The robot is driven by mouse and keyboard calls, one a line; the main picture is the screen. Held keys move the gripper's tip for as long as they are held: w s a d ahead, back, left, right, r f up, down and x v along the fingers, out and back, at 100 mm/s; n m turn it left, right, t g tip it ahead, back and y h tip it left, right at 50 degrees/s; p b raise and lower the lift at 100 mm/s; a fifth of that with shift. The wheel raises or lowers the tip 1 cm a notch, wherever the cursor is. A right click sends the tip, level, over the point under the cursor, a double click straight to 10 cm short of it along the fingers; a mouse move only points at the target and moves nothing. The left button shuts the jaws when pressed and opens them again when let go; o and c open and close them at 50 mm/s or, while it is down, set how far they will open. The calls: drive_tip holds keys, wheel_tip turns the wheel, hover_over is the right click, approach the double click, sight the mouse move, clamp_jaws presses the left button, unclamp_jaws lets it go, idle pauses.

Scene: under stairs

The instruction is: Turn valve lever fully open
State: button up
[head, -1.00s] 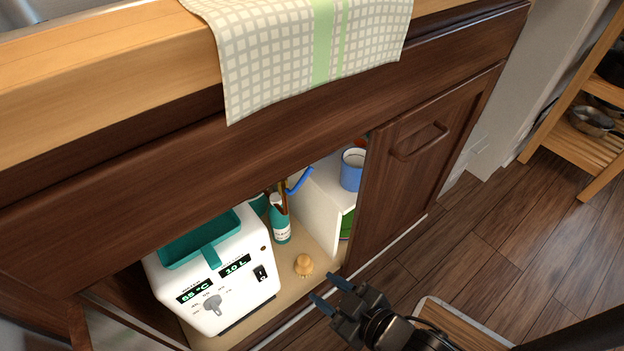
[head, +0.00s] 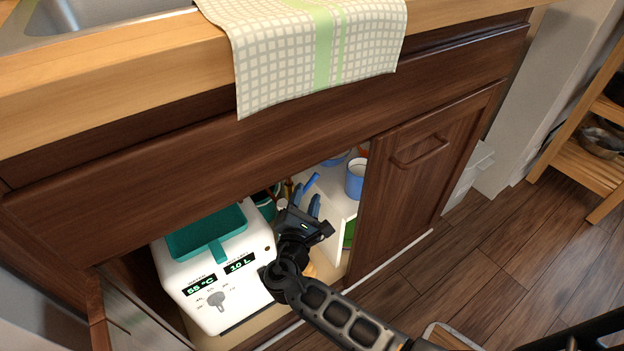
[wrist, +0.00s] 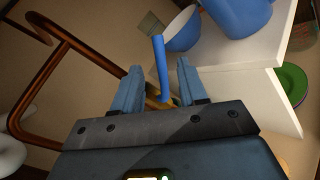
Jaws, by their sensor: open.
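The valve lever is a blue bar (head: 311,181) inside the open cabinet under the counter, at the back behind the white appliance. In the wrist view the blue lever (wrist: 161,63) rises from a brass-coloured valve body (wrist: 158,102), beside a bent copper pipe (wrist: 52,60). My gripper (head: 306,199) reaches into the cabinet, close to the lever. In the wrist view the two blue fingers of my gripper (wrist: 159,70) are apart, one on each side of the lever, with visible gaps. My gripper hides most of the valve in the head view.
A white appliance with a teal top (head: 215,275) stands left of my arm. A white shelf (head: 340,207) with a blue mug (head: 355,180) and a blue bowl (wrist: 183,30) is close on the right. The closed cabinet door (head: 415,180) and counter edge bound the opening.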

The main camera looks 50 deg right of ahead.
sight(310, 186)
drive_tip(key=shift+b+x, duration=0.75)
drive_tip(key=shift+x, duration=2.85)
drive_tip(key=shift+f, duration=0.1)
clamp_jaws()
